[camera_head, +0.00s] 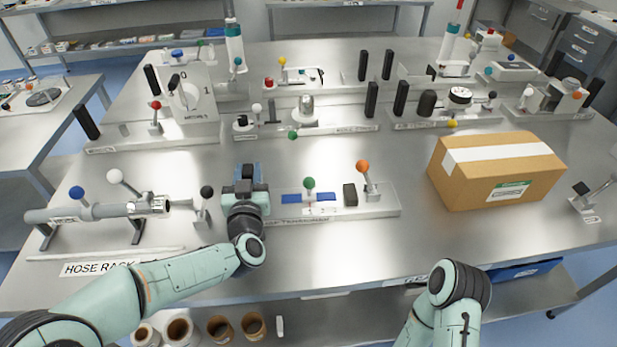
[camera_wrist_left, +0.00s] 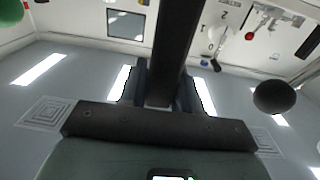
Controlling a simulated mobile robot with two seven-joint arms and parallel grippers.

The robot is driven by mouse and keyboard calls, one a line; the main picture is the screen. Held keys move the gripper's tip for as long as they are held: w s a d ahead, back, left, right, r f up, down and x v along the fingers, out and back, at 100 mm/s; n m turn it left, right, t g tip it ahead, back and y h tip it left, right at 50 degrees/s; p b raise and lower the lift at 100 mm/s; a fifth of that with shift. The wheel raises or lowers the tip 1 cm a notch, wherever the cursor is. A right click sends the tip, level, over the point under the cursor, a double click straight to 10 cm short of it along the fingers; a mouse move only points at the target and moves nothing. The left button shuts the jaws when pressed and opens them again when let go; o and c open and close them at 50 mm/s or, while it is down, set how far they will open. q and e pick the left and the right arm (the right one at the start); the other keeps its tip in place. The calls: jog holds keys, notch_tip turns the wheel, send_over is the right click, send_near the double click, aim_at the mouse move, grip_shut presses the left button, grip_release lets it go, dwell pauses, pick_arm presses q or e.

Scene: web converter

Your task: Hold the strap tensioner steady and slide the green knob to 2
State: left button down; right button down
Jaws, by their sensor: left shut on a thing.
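The strap tensioner (camera_head: 380,208) is a light base plate at the middle front of the table. On it are a blue slide track (camera_head: 291,198) with a green knob (camera_head: 309,183), a small black block and an orange-knobbed lever (camera_head: 363,168). The scale marks by the green knob are too small to read. My left gripper (camera_head: 246,174) is at the plate's left end, shut on a dark upright bar (camera_wrist_left: 178,40) that runs between its fingers in the wrist view. The green knob is to its right, untouched. My right gripper is out of view; only its arm shows.
The hose rack (camera_head: 100,211), with blue, white and black knobs, lies close left of my left gripper. A cardboard box (camera_head: 495,170) stands to the right of the tensioner. Other fixtures with posts and levers line the back. The front strip of table is mostly clear.

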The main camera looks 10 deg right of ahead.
pick_arm(q)
jog(key=shift+r, duration=0.2)
jog(key=shift+s+f+b, duration=0.1)
jog(key=shift+f+b, duration=0.3)
jog(key=shift+f, duration=0.05)
